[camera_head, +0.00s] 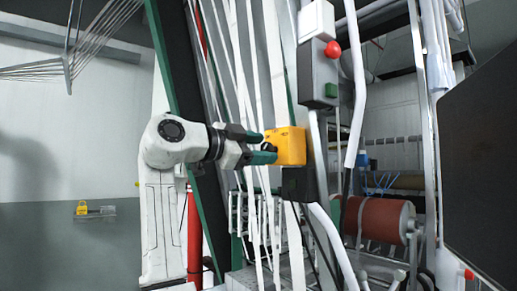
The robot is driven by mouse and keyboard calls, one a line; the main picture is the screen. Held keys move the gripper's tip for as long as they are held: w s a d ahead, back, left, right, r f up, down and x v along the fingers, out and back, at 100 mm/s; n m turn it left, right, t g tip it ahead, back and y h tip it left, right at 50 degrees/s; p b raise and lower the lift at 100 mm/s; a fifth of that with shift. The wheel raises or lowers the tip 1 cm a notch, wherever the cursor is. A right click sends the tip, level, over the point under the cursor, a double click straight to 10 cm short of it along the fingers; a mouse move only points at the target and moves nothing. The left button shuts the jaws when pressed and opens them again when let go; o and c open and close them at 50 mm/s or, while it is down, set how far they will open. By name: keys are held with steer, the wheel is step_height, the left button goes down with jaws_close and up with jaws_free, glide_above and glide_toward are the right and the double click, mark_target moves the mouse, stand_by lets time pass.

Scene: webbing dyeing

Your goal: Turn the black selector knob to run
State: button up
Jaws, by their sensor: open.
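The black selector knob (268,148) shows as a small dark shape on the left face of a yellow box (291,146). My gripper (263,147) is open, with its green-tipped fingers reaching right to the knob, one above it and one below. The fingers partly cover the knob, so its pointer and any run marking cannot be read. I cannot tell whether the fingers touch the knob.
Above the yellow box is a grey control box (318,75) with a red button (333,49) and a green button (331,89). White webbing strands (258,70) hang close behind my gripper. A red roller (378,219) is at lower right.

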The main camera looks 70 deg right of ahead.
steer(key=b+v, duration=0.2)
steer(key=v, duration=0.9)
steer(key=shift+w+d+f, duration=0.1)
steer(key=shift+f, duration=0.1)
